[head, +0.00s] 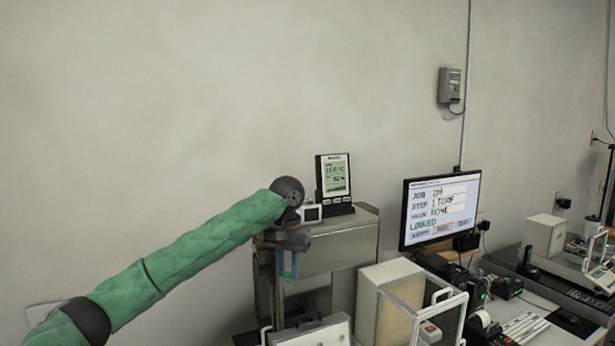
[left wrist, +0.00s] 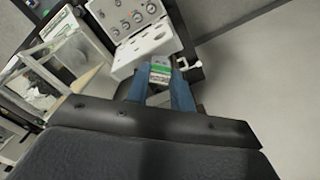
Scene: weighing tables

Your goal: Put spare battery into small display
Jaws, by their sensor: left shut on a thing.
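My left gripper (head: 288,266) points down in front of the grey cabinet in the head view. In the left wrist view its blue fingers (left wrist: 160,92) are shut on a small white and green block, the spare battery (left wrist: 160,72). In the head view the battery cannot be made out. A small white-framed display (head: 312,214) stands on top of the cabinet, just behind and right of my wrist, which partly hides it. My gripper is below it and apart from it. Its battery opening is not visible. My right gripper is not in view.
A taller black weather display (head: 334,176) stands on the cabinet (head: 350,246). A white panel with several round weights or knobs (left wrist: 130,18) lies beyond the fingers. A glass-sided balance (head: 403,300) and a monitor (head: 440,210) stand to the right. The wall at left is bare.

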